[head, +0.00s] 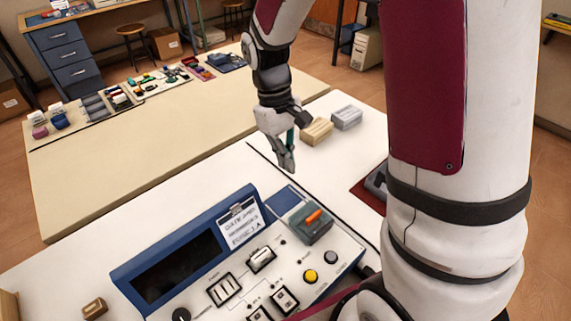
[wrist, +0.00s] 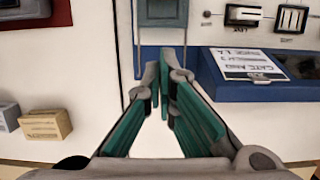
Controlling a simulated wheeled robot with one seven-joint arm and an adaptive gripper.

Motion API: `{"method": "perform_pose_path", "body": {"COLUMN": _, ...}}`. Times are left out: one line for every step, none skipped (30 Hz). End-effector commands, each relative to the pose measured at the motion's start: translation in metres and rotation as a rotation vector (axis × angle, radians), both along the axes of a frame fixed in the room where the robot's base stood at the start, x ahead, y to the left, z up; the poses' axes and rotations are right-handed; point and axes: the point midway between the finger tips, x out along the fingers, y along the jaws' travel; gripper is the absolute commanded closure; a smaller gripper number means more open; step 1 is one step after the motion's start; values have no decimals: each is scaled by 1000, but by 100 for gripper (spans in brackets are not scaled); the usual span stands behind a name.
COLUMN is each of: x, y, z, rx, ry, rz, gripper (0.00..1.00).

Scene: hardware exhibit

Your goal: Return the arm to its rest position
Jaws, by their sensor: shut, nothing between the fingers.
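My gripper (head: 286,160) hangs from my arm, pointing down over the white table. Its fingers are shut and empty. In the wrist view its teal-padded fingers (wrist: 164,60) meet at the tips, with bare white table behind and the blue edge of the control panel close by. The panel (head: 345,247) stands in front of the gripper, and the two look apart. My upper arm fills the right of the head view and hides part of the table.
The panel carries a dark screen (head: 175,268), a label card (head: 240,220), a grey box with an orange lever (head: 314,216), and a yellow button (head: 310,276). A tan block (head: 316,131) and a grey block (head: 347,118) lie near the gripper. A wooden table (head: 130,146) with tools stands behind.

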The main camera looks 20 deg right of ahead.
Motion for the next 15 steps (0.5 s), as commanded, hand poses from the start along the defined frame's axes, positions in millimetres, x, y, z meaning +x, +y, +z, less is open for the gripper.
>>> {"method": "perform_pose_path", "body": {"x": 1, "y": 0, "z": 2, "rx": 0, "ry": -1, "rz": 0, "gripper": 100}}
{"method": "perform_pose_path", "body": {"x": 1, "y": 0, "z": 3, "rx": 0, "ry": -1, "rz": 0, "gripper": 100}}
{"method": "perform_pose_path", "body": {"x": 1, "y": 0, "z": 3, "rx": 0, "ry": -1, "rz": 0, "gripper": 100}}
{"method": "perform_pose_path", "body": {"x": 1, "y": 0, "z": 4, "rx": 0, "ry": 0, "rz": 0, "gripper": 100}}
{"method": "perform_pose_path", "body": {"x": 1, "y": 0, "z": 4, "rx": 0, "ry": 0, "rz": 0, "gripper": 100}}
{"method": "perform_pose_path", "body": {"x": 1, "y": 0, "z": 4, "rx": 0, "ry": 0, "rz": 0, "gripper": 100}}
{"method": "perform_pose_path", "body": {"x": 0, "y": 0, "z": 5, "rx": 0, "ry": -4, "rz": -1, "gripper": 100}}
{"method": "perform_pose_path", "body": {"x": 0, "y": 0, "z": 8, "rx": 0, "ry": -10, "rz": -3, "gripper": 100}}
{"method": "perform_pose_path", "body": {"x": -1, "y": 1, "z": 13, "rx": 1, "ry": -22, "rz": -9, "gripper": 100}}
{"method": "perform_pose_path", "body": {"x": -3, "y": 0, "z": 19, "rx": 0, "ry": -35, "rz": -14, "gripper": 100}}
{"method": "perform_pose_path", "body": {"x": -5, "y": 1, "z": 25, "rx": 1, "ry": -48, "rz": -20, "gripper": 100}}
{"method": "perform_pose_path", "body": {"x": -8, "y": 1, "z": 34, "rx": 1, "ry": -71, "rz": -29, "gripper": 100}}
{"method": "perform_pose_path", "body": {"x": -11, "y": 1, "z": 42, "rx": 2, "ry": -91, "rz": -37, "gripper": 100}}
{"method": "perform_pose_path", "body": {"x": -15, "y": 1, "z": 51, "rx": 2, "ry": -111, "rz": -46, "gripper": 100}}
{"method": "perform_pose_path", "body": {"x": -20, "y": 1, "z": 62, "rx": 4, "ry": -140, "rz": -59, "gripper": 100}}
